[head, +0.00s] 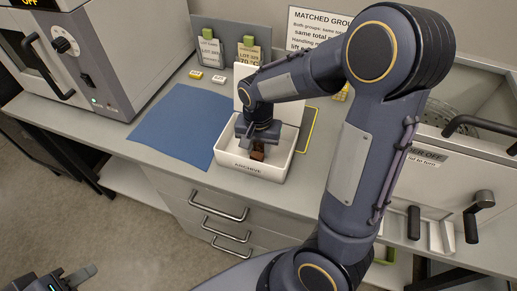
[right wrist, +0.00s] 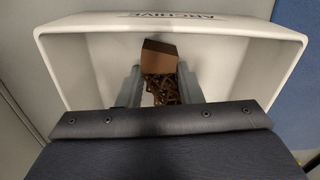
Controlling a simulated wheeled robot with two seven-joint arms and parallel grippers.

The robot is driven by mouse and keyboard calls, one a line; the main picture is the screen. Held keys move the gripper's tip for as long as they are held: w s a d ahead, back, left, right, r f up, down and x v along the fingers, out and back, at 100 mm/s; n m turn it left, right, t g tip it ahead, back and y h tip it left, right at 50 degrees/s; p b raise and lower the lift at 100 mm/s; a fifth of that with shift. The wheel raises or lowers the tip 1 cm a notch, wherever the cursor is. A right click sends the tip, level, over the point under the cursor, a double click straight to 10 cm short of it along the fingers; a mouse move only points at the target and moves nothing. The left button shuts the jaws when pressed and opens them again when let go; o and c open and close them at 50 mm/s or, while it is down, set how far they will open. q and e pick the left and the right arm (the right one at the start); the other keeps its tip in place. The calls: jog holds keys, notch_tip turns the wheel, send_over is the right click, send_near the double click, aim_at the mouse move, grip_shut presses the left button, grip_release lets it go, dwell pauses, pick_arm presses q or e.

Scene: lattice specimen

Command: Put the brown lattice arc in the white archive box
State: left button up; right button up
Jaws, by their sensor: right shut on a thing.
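The white archive box (head: 277,168) stands open on the grey counter, with its lettered side facing front. My right gripper (head: 252,143) reaches down into it from above. In the right wrist view, the right gripper (right wrist: 160,88) has its two fingers on either side of the brown lattice arc (right wrist: 160,60) and is shut on it. The arc is inside the box's walls (right wrist: 75,60); I cannot tell whether it touches the floor. In the head view only a small brown part of the arc (head: 257,154) shows below the fingers. My left gripper (head: 75,277) is at the bottom left, away from the counter, with its jaws unclear.
A blue mat (head: 180,126) lies left of the box. Lot cards (head: 210,58) on stands and a notice (head: 310,32) are behind. A grey oven-like appliance (head: 75,55) is at left, and a white appliance (head: 450,165) at right. Drawers (head: 225,215) are below.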

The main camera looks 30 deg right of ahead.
aim_at(258, 150)
jog(key=shift+f, duration=0.4)
jog(key=shift+f, duration=0.15)
jog(key=o, duration=1)
jog(key=shift+c, duration=0.2)
notch_tip(258, 150, up, 11)
jog(key=s+a+r+n+t+y, duration=0.1)
jog(key=s+a+n+t+y, duration=0.1)
jog(key=s, duration=0.6)
jog(key=s+a+r+n+t+y, duration=0.1)
jog(key=s+a+n+t, duration=0.1)
jog(key=s+n, duration=0.3)
jog(key=s+t, duration=0.1)
jog(key=s, duration=0.2)
jog(key=shift+s+t+y+p, duration=0.2)
jog(key=shift+t+y+p, duration=0.1)
jog(key=shift+y+p, duration=0.1)
